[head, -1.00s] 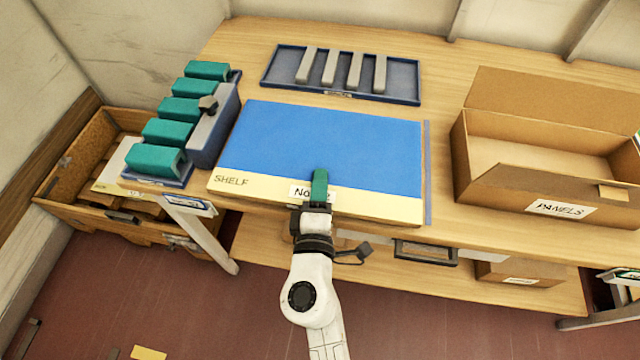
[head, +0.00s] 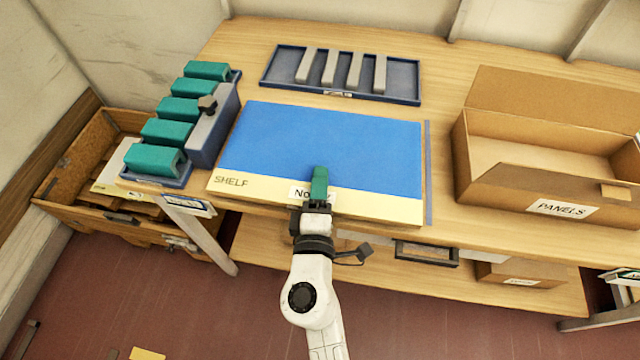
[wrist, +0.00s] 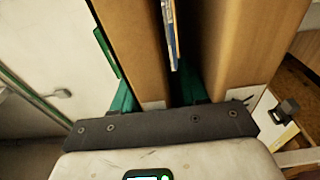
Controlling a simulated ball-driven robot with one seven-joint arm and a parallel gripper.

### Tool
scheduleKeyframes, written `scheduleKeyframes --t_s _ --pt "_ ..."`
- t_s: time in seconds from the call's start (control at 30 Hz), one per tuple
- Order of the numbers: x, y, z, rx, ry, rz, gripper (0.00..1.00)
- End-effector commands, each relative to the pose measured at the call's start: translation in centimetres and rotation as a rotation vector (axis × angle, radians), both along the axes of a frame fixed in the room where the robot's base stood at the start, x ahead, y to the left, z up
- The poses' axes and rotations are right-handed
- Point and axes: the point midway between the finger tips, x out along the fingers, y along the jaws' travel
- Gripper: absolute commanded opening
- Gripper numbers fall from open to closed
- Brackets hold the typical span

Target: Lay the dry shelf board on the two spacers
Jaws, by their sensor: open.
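The shelf board (head: 325,140) lies flat on the bench near its front edge. It is blue with a cream front strip marked SHELF and a white label, partly covered by my gripper. My gripper (head: 319,187) is at the board's front edge, with one teal finger showing above the strip and label. The other finger is hidden in the head view. In the wrist view the teal fingers of my gripper (wrist: 162,92) stand apart. I cannot tell whether either touches the board. Several grey bars, probably the spacers (head: 329,69), lie in a shallow blue tray (head: 409,97) behind the board.
A rack (head: 213,125) with several teal blocks stands left of the board. An open carton marked PANELS (head: 500,195) stands at the right. A wooden crate (head: 60,195) is at the lower left. Bare bench shows between board and carton (head: 441,185).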

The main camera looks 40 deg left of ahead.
Motion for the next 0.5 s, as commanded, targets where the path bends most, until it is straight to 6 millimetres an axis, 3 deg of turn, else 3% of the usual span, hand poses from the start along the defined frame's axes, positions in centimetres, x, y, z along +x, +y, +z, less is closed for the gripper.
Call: scheduleKeyframes --t_s 0.03,0.17,0.5 --pt "-0.2 -0.2 -0.8 -0.010 0.009 0.002 0.53" --pt "-0.8 -0.6 -0.8 -0.010 0.008 0.003 0.53" --pt "-5.6 -4.4 -0.9 -0.008 0.007 0.002 0.53"
